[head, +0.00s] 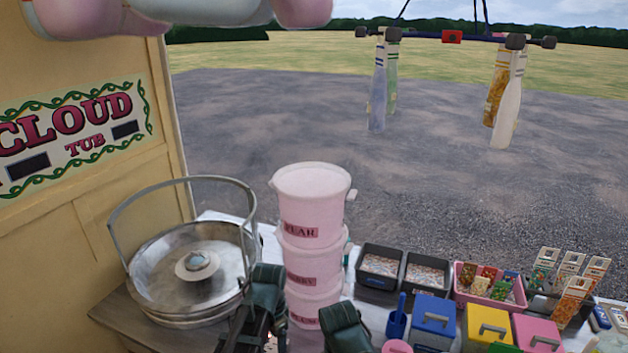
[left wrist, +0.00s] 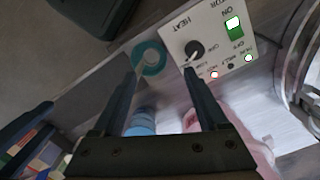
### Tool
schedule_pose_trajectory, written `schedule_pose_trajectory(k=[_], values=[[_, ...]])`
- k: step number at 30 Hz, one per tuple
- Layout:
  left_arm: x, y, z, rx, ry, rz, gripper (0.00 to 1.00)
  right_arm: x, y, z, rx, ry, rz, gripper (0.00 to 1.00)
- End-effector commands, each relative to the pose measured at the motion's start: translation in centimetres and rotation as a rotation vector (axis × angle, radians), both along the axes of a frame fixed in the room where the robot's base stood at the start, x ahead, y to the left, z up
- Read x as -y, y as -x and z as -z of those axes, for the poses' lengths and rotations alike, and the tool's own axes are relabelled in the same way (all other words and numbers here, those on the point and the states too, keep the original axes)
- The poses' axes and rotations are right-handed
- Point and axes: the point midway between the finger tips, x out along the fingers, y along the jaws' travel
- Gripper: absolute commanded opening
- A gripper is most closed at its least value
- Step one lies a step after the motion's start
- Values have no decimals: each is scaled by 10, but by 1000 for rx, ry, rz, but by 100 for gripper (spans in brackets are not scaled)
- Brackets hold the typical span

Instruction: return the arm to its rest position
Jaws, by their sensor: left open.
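My left gripper (left wrist: 160,80) shows in the left wrist view, with its two dark fingers apart and nothing seen between the tips. A white control panel (left wrist: 222,42) with a heat knob and a green lit switch lies just beyond the fingertips. In the head view two dark green arm parts of mine reach up from the bottom edge, in front of the pink tubs and the metal bowl. No fingers can be made out there. My right gripper is not in view.
A metal floss bowl (head: 148,295) with a raised hoop stands left of stacked pink tubs (head: 312,218). Black bins (head: 380,290), a blue box (head: 433,322) and a yellow box (head: 486,328) crowd the right. A teal ring (left wrist: 150,58) lies by the panel.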

Motion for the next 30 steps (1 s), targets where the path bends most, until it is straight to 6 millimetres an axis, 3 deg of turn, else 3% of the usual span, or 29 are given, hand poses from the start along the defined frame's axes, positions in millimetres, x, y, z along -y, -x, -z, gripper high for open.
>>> schedule_pose_trajectory(k=[1, 3, 10, 22, 23, 27, 30], values=[[13, 27, 16, 4, -18, -64, 76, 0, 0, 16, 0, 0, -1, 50], [27, 48, 25, 12, -40, -167, 76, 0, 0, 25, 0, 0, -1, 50], [51, 94, 41, 44, -90, -410, 76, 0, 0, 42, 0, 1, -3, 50], [55, 101, 42, 54, -99, -474, 76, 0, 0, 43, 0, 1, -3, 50], [55, 101, 42, 54, -99, -474, 74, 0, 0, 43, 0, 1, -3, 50], [55, 101, 42, 54, -98, -473, 50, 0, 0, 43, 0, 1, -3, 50], [55, 101, 42, 54, -98, -473, 50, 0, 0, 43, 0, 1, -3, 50]])
